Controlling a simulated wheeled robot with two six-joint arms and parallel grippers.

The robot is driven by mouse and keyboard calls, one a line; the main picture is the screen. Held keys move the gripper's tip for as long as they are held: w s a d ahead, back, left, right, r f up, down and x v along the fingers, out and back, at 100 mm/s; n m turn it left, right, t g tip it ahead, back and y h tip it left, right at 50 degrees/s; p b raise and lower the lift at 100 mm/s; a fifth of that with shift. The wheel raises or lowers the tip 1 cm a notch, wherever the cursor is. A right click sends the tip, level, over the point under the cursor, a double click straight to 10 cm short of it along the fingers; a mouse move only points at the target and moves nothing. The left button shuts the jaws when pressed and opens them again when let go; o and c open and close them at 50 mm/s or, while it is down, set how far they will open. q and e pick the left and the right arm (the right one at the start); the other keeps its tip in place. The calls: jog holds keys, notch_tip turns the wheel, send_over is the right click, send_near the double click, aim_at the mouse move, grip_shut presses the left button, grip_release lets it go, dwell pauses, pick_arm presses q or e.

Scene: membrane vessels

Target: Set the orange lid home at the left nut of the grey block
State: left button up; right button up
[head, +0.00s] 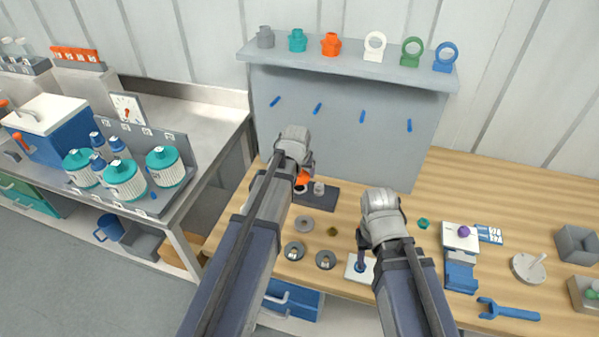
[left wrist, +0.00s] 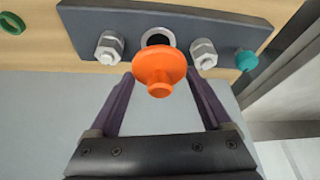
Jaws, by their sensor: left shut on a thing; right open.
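The orange lid (left wrist: 160,72) is between the fingertips of my left gripper (left wrist: 160,82), which is shut on it. It also shows as a small orange patch in the head view (head: 302,178). The grey block (left wrist: 80,22) lies on the bench beyond the lid, with one silver nut (left wrist: 109,48) and another (left wrist: 203,54) on either side of a ringed dark opening (left wrist: 159,38). The lid partly overlaps this opening in the left wrist view; contact cannot be told. My right gripper (head: 363,247) is open, low over a white plate with a blue knob (head: 360,267).
A teal piece (left wrist: 246,60) is at one end of the block. Two round grey parts (head: 294,251) and (head: 326,260) and a grey ring (head: 304,224) lie in front. A grey panel with a shelf (head: 345,67) stands behind. A blue wrench (head: 508,310) lies at the right.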

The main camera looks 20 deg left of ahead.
aim_at(299, 178)
pick_arm(q)
jog(key=shift+f+b, duration=1.85)
jog(key=shift+f, duration=0.2)
pick_arm(e)
jog(key=shift+f, duration=2.05)
pick_arm(q)
jog(key=shift+f, duration=0.15)
pick_arm(e)
jog(key=shift+f, duration=0.2)
pick_arm(q)
jog(key=o, duration=1.2)
jog(key=shift+c, duration=0.2)
jog(key=p+v, duration=0.7)
jog(key=v, duration=0.1)
jog(key=shift+f, duration=0.1)
pick_arm(e)
notch_tip(299, 178, up, 7)
jog(key=shift+r, duration=0.15)
